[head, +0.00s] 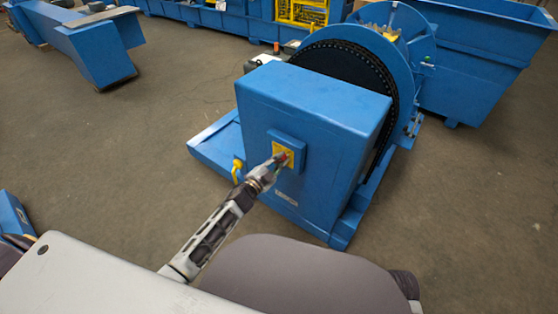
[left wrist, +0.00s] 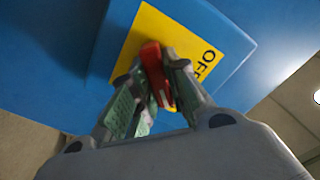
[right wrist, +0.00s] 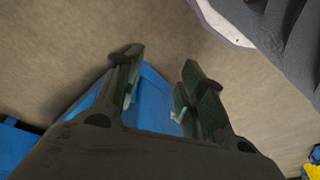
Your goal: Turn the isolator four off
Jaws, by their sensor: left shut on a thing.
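The isolator is a red handle (left wrist: 151,58) on a yellow plate (left wrist: 136,38), which sits on a raised blue box. The word OFF is printed near the plate's right edge in the left wrist view. In the head view the plate (head: 277,149) is on the near face of a large blue housing (head: 318,110). My left gripper (head: 280,160) is at the plate, its fingers shut on the red handle; it also shows in the left wrist view (left wrist: 157,79). The fingers hide part of the handle and plate. My right gripper (right wrist: 162,72) is open and empty, away from the isolator.
A large dark chain wheel (head: 350,62) stands behind the housing. A yellow fitting (head: 237,170) is left of the housing, near its blue base. A blue bin (head: 480,50) is at the back right.

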